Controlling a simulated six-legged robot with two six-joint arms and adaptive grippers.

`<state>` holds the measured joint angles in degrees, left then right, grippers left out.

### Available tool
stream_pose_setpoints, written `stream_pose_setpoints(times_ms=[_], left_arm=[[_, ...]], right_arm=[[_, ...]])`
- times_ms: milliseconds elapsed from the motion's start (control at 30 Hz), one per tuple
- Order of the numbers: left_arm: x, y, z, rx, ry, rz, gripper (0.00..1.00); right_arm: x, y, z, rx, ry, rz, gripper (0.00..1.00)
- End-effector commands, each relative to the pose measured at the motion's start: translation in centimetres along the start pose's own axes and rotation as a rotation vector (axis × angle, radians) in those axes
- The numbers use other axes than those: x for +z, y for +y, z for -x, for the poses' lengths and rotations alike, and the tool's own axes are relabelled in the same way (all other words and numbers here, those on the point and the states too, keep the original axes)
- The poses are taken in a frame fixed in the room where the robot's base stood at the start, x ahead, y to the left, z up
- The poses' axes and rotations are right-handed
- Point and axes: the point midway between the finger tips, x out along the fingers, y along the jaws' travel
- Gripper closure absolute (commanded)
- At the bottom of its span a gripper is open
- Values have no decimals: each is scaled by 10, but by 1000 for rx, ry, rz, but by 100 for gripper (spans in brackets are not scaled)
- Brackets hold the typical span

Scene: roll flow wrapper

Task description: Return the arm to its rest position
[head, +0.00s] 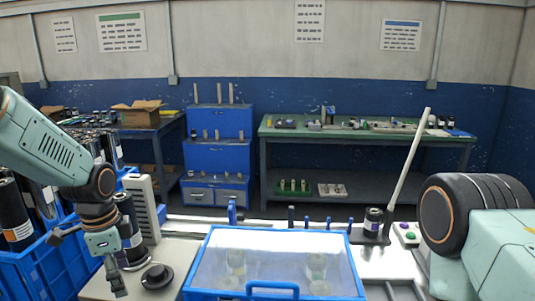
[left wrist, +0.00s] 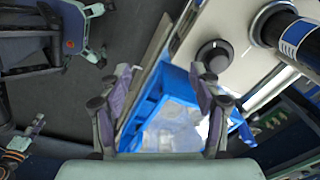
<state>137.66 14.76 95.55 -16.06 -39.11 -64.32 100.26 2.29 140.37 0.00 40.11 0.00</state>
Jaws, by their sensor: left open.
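My left arm comes in from the left in the head view, with its gripper (head: 115,278) hanging down beside a black knob (head: 157,276) on a beige machine panel. In the left wrist view the two fingers of the left gripper (left wrist: 163,85) stand wide apart with nothing between them. Beyond them are a blue-framed clear cover (left wrist: 172,128) and the black knob (left wrist: 214,56). At the right of the head view is part of my right arm; its gripper is out of the picture.
The clear cover with blue frame (head: 275,264) lies front centre. A blue crate (head: 45,268) with dark rolls stands at left, close to my left arm. A pale rod (head: 408,172) leans upright near the right arm. A green-topped bench (head: 365,134) and blue stepped shelves (head: 219,158) stand behind.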

Motion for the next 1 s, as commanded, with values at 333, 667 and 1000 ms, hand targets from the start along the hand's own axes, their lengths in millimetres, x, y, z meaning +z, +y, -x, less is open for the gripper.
stream_pose_setpoints(times_ms=[333, 667, 1000], left_arm=[[-30, -16, -17, -160, 165, 349, 37], [-37, 68, -130, -172, 317, 875, 37], [26, 245, -243, -87, 179, 1230, 37]], right_arm=[[0, 0, -1, 0, 0, 0, 60], [0, 0, -21, 0, 0, 0, 60], [0, 0, -55, 0, 0, 0, 60]])
